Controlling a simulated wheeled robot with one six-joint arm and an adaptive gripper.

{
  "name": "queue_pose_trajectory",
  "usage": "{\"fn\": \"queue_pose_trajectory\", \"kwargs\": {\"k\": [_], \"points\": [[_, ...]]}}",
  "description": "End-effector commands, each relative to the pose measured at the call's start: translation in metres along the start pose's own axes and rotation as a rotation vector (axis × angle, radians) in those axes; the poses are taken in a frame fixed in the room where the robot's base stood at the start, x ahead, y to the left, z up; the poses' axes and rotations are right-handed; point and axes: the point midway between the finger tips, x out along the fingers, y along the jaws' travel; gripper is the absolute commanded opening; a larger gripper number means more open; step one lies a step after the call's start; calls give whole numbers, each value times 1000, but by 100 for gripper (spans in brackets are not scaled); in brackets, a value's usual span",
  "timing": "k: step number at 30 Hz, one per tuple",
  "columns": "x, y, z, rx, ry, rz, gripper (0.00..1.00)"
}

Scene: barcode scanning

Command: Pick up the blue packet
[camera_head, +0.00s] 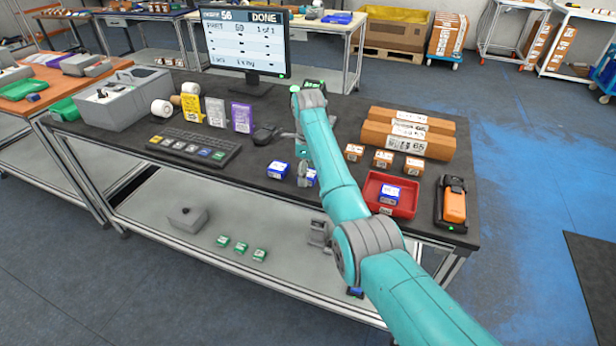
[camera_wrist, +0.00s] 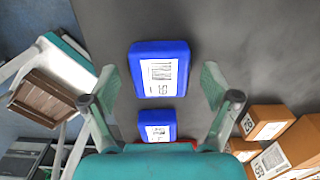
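Two blue packets with white barcode labels lie on the dark table. The left one (camera_head: 278,169) shows in the wrist view as the larger, upper packet (camera_wrist: 158,70). The right one (camera_head: 310,178) is partly hidden by my arm in the head view; it shows in the wrist view as the lower packet (camera_wrist: 157,125). A third blue packet (camera_head: 390,193) sits in a red tray (camera_head: 404,210).
Small cardboard boxes (camera_head: 383,159) and long brown cartons (camera_head: 408,138) stand right of the arm. An orange and black handheld device (camera_head: 454,205) is at the right edge. A keyboard (camera_head: 194,147) and monitor (camera_head: 245,40) are left. Some clear table lies in front of the keyboard.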

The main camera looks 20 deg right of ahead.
Motion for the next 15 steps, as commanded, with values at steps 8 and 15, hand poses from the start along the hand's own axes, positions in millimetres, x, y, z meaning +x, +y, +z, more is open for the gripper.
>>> {"fn": "queue_pose_trajectory", "kwargs": {"k": [8, 15], "points": [[0, 0, 0, 0, 0, 0, 17], [-1, 0, 0, 0, 0, 0, 10]]}}
